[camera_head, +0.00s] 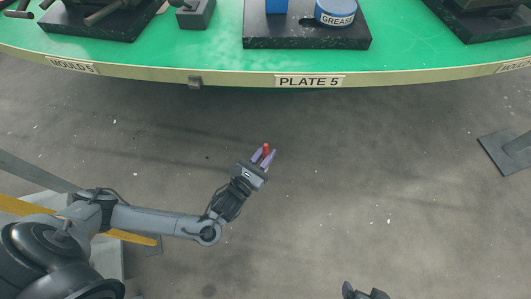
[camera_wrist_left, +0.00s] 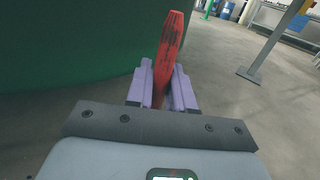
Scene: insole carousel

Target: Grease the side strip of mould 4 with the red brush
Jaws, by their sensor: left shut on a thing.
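My left gripper (camera_head: 264,157) is over the floor in front of the green carousel (camera_head: 180,50), apart from it. It is shut on the red brush (camera_head: 266,148). In the left wrist view the brush (camera_wrist_left: 170,55) stands up between the purple fingers of the left gripper (camera_wrist_left: 163,88), with dark marks on its red surface. My right gripper (camera_head: 362,292) shows only in part at the bottom edge of the head view, and its fingers are not clear. Mould 4 and its side strip are not in view.
The carousel edge facing me bears the labels PLATE 5 (camera_head: 309,81) and MOULD 5 (camera_head: 73,66). A blue-and-white grease tin (camera_head: 336,12) stands on a dark plate (camera_head: 305,42). A grey foot plate (camera_head: 506,150) is on the floor at right. The middle floor is clear.

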